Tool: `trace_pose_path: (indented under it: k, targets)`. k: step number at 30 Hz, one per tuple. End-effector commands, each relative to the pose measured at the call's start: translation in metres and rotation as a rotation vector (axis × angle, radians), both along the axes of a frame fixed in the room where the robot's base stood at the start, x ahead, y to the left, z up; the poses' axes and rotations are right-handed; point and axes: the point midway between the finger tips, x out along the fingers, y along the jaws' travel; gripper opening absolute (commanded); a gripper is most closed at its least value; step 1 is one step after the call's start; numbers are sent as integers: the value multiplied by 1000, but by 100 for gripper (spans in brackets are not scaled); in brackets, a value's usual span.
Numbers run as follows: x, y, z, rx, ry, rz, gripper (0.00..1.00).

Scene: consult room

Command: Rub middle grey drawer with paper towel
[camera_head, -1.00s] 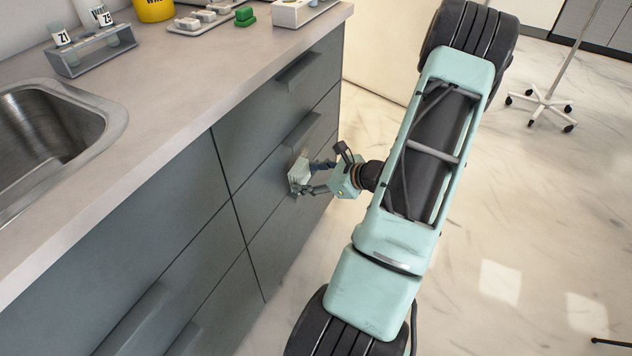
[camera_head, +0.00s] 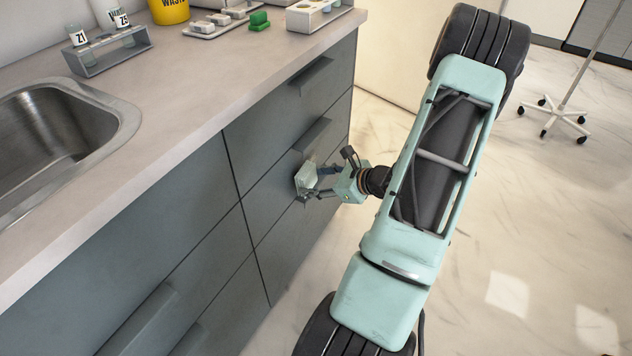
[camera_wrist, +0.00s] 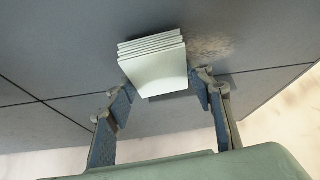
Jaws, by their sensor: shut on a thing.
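The paper towel (camera_head: 306,178) is a small pale folded stack. It is against the front of the middle grey drawer (camera_head: 268,208), below that drawer's handle (camera_head: 311,136). My gripper (camera_head: 314,185) is shut on the towel from the right. In the wrist view the towel (camera_wrist: 158,72) shows as several layers between the two fingers of my gripper (camera_wrist: 162,88). A brownish smudge (camera_wrist: 208,47) marks the drawer front (camera_wrist: 250,22) just right of the towel. The towel's far face and any drawer surface behind it are hidden.
The top drawer's handle (camera_head: 312,76) juts out above. The counter (camera_head: 200,85) holds a sink (camera_head: 60,125), a tube rack (camera_head: 105,55), a yellow container (camera_head: 170,10) and a tray (camera_head: 212,25). A wheeled stand (camera_head: 553,112) is at the far right. Open floor lies right of my arm.

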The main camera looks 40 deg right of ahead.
Motion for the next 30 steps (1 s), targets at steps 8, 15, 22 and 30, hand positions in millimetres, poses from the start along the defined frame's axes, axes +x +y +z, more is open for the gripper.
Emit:
trace_pose_path:
  k: [8, 15, 22, 30]
  targets:
    - [6, 2, 0, -1, -1, 2, 29]
    - [10, 4, 0, -1, -1, 2, 29]
    - [14, 6, 0, 0, -1, 1, 29]
    - [19, -3, 1, 0, -1, 1, 29]
